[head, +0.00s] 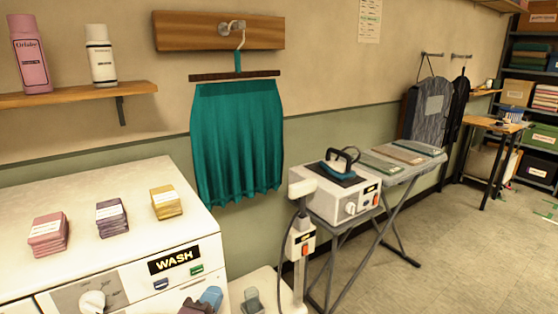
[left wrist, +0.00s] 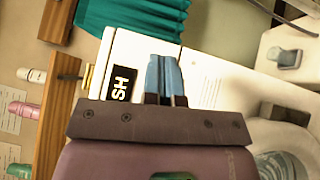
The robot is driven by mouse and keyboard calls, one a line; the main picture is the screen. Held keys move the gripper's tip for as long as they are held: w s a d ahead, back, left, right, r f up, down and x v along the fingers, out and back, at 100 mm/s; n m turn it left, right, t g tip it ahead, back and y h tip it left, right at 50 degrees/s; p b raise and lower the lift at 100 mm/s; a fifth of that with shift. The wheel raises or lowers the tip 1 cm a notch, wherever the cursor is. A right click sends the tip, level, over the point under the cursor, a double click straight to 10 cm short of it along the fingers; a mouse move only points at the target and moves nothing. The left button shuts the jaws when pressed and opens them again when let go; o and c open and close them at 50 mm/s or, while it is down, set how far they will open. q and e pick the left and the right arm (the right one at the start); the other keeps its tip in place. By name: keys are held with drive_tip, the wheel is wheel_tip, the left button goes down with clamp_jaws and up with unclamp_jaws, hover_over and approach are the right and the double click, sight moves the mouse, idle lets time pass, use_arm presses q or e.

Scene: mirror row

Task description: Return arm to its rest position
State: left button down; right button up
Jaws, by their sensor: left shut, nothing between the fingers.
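My left gripper (head: 212,295) shows at the bottom edge of the head view, in front of the washer's lower right front. Its blue fingers are together and hold nothing. The gripper shows large in the left wrist view (left wrist: 162,60), with its blue fingers side by side and the white washer front with its label behind them. Most of my left arm is out of the head view. My right gripper is in neither view.
The white washer (head: 110,245) carries pink, purple and yellow folded stacks. A teal skirt (head: 238,140) hangs on the wall. An ironing board (head: 375,195) with an iron (head: 340,163) on a white unit stands right of centre.

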use_arm(q)
drive_tip(key=s+a+f+m+g+y, duration=0.1)
drive_tip(key=s+a+f+m, duration=0.3)
drive_tip(key=s, duration=0.4)
drive_tip(key=s+a+f+m+g+y, duration=0.2)
drive_tip(key=s+a+f+m+g, duration=0.1)
drive_tip(key=s+f+m, duration=0.4)
drive_tip(key=s+a+f+m+g+y, duration=0.2)
drive_tip(key=s+a+f+m+g, duration=0.1)
drive_tip(key=s+a+f+m, duration=0.2)
drive_tip(key=s+f, duration=0.2)
drive_tip(key=s, duration=0.2)
drive_tip(key=shift+s+a+f+m, duration=0.15)
drive_tip(key=shift+s+a+m, duration=0.2)
drive_tip(key=shift+s+m, duration=0.05)
